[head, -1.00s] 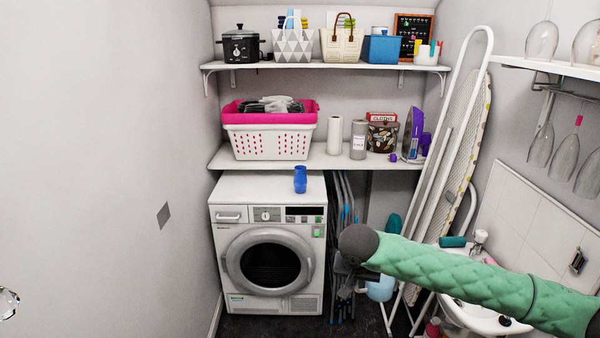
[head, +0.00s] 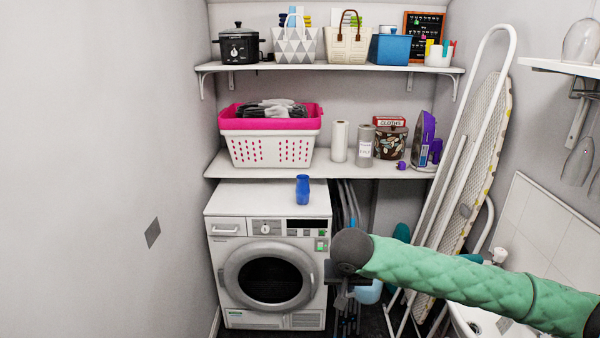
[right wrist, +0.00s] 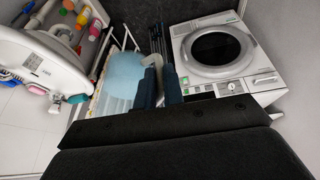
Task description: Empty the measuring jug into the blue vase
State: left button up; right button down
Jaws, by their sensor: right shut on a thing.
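The blue vase (head: 302,189) stands upright on top of the white dryer (head: 268,262), near its right side. My right gripper (head: 343,287) is low in front of the dryer's right edge, below and to the right of the vase, and apart from it. It is shut on the measuring jug (head: 368,293), a pale blue, see-through vessel partly hidden behind my arm. In the right wrist view the jug (right wrist: 122,72) shows beside the fingers (right wrist: 160,88), which grip its handle. What is in the jug cannot be made out. My left gripper is not in view.
A shelf (head: 300,170) with a pink-and-white laundry basket (head: 270,145), bottles and an iron (head: 424,138) hangs above the dryer. An ironing board (head: 480,150) leans at the right, near a sink (right wrist: 35,68). The dryer top is otherwise clear.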

aim_at(302, 190)
jog(key=i+u, duration=0.1)
jog(key=i, duration=1.5)
